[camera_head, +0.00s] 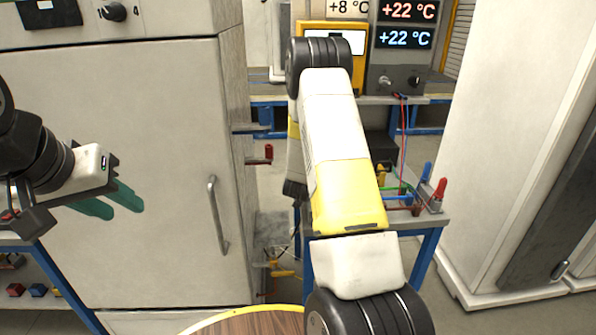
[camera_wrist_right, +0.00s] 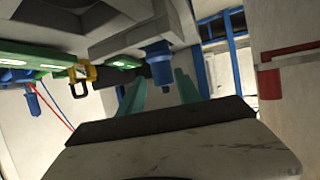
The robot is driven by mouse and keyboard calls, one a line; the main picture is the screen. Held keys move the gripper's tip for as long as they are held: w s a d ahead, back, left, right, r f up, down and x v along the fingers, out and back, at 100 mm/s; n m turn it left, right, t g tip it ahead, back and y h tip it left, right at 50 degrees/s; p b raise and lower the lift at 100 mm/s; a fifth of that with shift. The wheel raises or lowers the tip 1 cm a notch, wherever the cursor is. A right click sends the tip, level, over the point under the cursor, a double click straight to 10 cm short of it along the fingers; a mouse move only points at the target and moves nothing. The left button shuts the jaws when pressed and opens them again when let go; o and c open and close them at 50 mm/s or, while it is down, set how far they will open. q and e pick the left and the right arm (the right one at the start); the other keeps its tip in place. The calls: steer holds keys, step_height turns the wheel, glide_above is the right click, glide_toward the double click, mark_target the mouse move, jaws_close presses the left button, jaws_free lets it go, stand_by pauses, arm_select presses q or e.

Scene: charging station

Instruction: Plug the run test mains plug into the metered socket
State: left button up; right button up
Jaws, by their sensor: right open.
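My right arm reaches forward across the middle of the head view, and its gripper is hidden there. In the right wrist view my right gripper (camera_wrist_right: 161,82) is open, its two teal fingers apart. A blue cylindrical piece (camera_wrist_right: 160,66) under a grey body shows between and beyond the fingertips; I cannot tell whether it is the run test mains plug, or whether the fingers touch it. I cannot make out the metered socket for certain. My left gripper (camera_head: 124,209) is open and empty in front of the grey cabinet door.
The grey cabinet (camera_head: 120,150) with a vertical handle (camera_head: 218,215) fills the left. A blue-framed bench (camera_head: 432,222) carries red and blue connectors and wires. Temperature displays (camera_head: 404,38) stand behind. A round wooden top (camera_head: 250,322) is at the bottom. A white cabinet (camera_head: 505,100) stands right.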

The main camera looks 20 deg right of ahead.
steer(key=x, duration=0.7)
steer(key=shift+w+r, duration=0.15)
steer(key=shift+w, duration=0.2)
jaws_close()
